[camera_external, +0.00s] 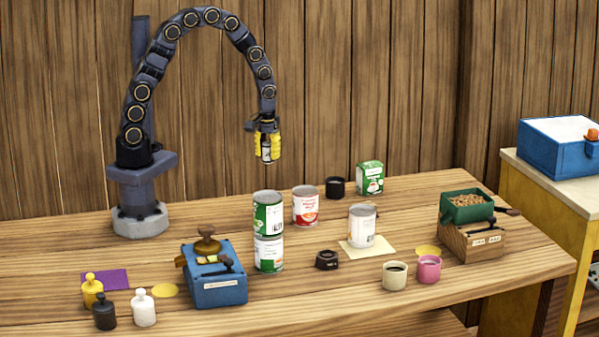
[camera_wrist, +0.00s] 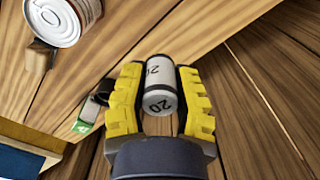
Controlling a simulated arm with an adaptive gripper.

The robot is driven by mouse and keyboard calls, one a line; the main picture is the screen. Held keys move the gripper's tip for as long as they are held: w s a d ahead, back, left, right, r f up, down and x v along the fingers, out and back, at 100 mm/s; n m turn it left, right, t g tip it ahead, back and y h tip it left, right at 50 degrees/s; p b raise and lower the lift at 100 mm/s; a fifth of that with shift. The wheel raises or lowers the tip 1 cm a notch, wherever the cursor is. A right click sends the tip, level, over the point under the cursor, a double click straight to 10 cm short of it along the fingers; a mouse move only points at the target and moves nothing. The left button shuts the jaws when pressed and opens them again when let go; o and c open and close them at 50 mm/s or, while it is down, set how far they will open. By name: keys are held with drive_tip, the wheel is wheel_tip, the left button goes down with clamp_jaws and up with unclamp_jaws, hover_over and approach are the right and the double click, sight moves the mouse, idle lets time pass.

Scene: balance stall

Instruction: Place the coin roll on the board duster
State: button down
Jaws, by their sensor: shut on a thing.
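My gripper (camera_external: 268,146) is raised above the back of the table, pointing down. In the wrist view its yellow fingers (camera_wrist: 160,100) are shut on the coin roll (camera_wrist: 159,88), a pale cylinder marked 20 with grey ends. The coin roll also shows between the fingers in the outside view (camera_external: 266,150), clear of the table. A small wooden block (camera_wrist: 37,58) beside a can in the wrist view may be the board duster, but the can partly hides it. I cannot clearly pick out the duster in the outside view.
Two stacked cans (camera_external: 268,217), a red-labelled can (camera_external: 305,206), a dark cup (camera_external: 335,187) and a green box (camera_external: 370,178) stand below. A blue box (camera_external: 215,275) is at front left. A wooden box with a green bin (camera_external: 467,208) is at right. The back left tabletop is clear.

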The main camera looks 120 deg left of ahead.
drive_tip(key=w+d+r+n, duration=0.1)
drive_tip(key=w+r, duration=0.1)
drive_tip(key=w, duration=0.4)
drive_tip(key=w+d+r+n, duration=0.1)
drive_tip(key=w+d, duration=0.1)
drive_tip(key=w, duration=0.4)
drive_tip(key=w+a+f, duration=0.2)
drive_tip(key=w+f, duration=0.1)
drive_tip(key=w+a+f, duration=0.3)
drive_tip(key=w, duration=0.1)
drive_tip(key=w+a+f, duration=0.2)
drive_tip(key=w, duration=0.2)
drive_tip(key=shift+w+a+f, duration=0.1)
drive_tip(key=shift+a+f, duration=0.2)
drive_tip(key=shift+f, duration=0.1)
drive_tip(key=shift+w+a+f, duration=0.1)
drive_tip(key=shift+w+f, duration=0.1)
drive_tip(key=shift+f, duration=1.65)
drive_tip(key=c, duration=0.9)
unclamp_jaws()
drive_tip(key=shift+f, duration=0.15)
